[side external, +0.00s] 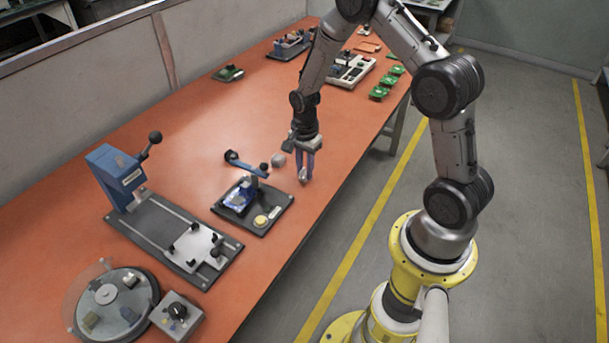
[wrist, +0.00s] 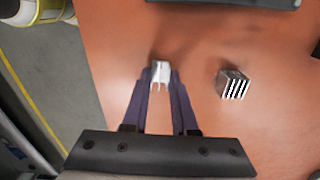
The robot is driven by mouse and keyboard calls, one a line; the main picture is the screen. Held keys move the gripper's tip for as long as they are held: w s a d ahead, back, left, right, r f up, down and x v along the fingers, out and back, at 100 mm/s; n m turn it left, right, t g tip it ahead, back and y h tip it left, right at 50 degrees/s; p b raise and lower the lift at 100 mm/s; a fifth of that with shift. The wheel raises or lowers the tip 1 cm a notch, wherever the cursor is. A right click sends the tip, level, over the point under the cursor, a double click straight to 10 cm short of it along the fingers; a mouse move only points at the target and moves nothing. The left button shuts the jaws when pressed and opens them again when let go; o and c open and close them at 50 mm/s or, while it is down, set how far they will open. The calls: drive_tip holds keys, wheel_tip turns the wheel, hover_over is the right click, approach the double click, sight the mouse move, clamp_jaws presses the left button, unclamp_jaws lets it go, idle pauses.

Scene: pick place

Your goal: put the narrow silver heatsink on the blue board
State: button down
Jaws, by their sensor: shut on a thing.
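My gripper (side external: 304,173) is shut on the narrow silver heatsink (wrist: 160,72), a pale finned piece between the fingertips in the wrist view (wrist: 161,80). In the side view only a small bright bit of it shows between the blue fingers. I cannot tell whether it touches the table. The blue board (side external: 239,197) lies in a dark fixture (side external: 262,226) to the left of and nearer the camera than my gripper. A blue lever arm with a black knob (side external: 231,156) stands over the fixture's back.
A wider grey finned block (side external: 278,160) sits on the orange table beside my gripper; it also shows in the wrist view (wrist: 232,85). A blue press (side external: 121,176), a round turntable (side external: 115,303) and a knob box (side external: 177,315) stand at left. Green boards (side external: 379,93) lie far back.

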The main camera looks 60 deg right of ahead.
sight(305, 171)
drive_tip(key=shift+r, duration=2.95)
drive_tip(key=shift+r, duration=0.1)
wheel_tip(305, 171, up, 11)
drive_tip(key=w+a, duration=0.5)
drive_tip(key=a, duration=0.4)
drive_tip(key=w+a, duration=0.4)
drive_tip(key=a, duration=0.4)
drive_tip(key=shift+n, duration=0.4)
drive_tip(key=shift+w+a+f, duration=0.15)
drive_tip(key=shift+f, duration=3)
drive_tip(key=shift+w+a+f, duration=0.1)
drive_tip(key=shift+a+f, duration=0.05)
drive_tip(key=shift+f, duration=2.95)
drive_tip(key=shift+f, duration=0.8)
drive_tip(key=c, duration=0.6)
unclamp_jaws()
